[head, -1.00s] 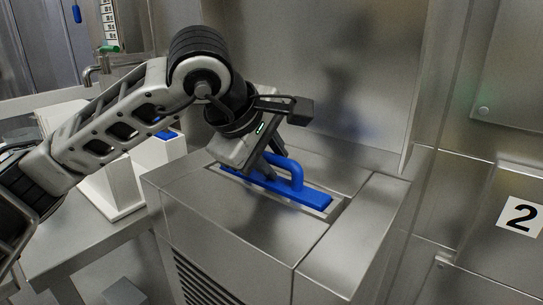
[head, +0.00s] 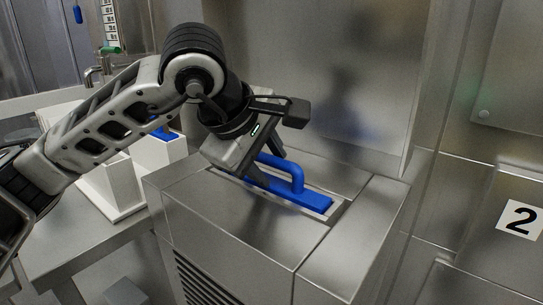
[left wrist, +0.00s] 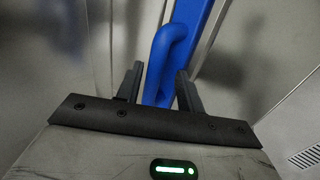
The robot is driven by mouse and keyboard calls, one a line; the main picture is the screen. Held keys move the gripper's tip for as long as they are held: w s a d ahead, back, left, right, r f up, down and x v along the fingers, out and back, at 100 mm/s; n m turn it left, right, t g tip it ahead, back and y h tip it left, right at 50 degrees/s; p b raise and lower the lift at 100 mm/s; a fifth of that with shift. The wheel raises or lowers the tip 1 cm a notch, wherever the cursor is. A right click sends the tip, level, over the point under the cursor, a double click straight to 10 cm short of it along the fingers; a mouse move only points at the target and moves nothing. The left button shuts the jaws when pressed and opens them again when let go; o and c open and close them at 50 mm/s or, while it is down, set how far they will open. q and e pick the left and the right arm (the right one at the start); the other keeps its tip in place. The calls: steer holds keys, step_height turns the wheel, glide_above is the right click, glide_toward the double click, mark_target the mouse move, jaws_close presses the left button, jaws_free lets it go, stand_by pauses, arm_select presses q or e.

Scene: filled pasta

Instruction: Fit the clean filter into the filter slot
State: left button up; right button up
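The blue filter (head: 313,201) with its raised loop handle (head: 298,179) lies in the rectangular slot recess (head: 343,210) on top of the steel housing. How deep it sits is hard to tell. My left gripper (head: 262,172) is just above the filter at the handle's left part. In the left wrist view, its two fingers (left wrist: 159,88) are apart, on either side of the blue handle (left wrist: 165,60), and look open. The gripper partly hides the filter's far-left end. My right gripper is not in view.
A white holder (head: 125,190) with a blue-topped item (head: 166,134) stands on the steel table at left. The steel wall rises behind the housing. A panel marked 2 (head: 521,218) is at right. The housing top (head: 245,225) in front of the slot is clear.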

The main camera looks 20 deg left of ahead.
arm_select(q)
steer(key=shift+p+v, duration=0.9)
steer(key=shift+v, duration=1.7)
steer(key=shift+r, duration=0.25)
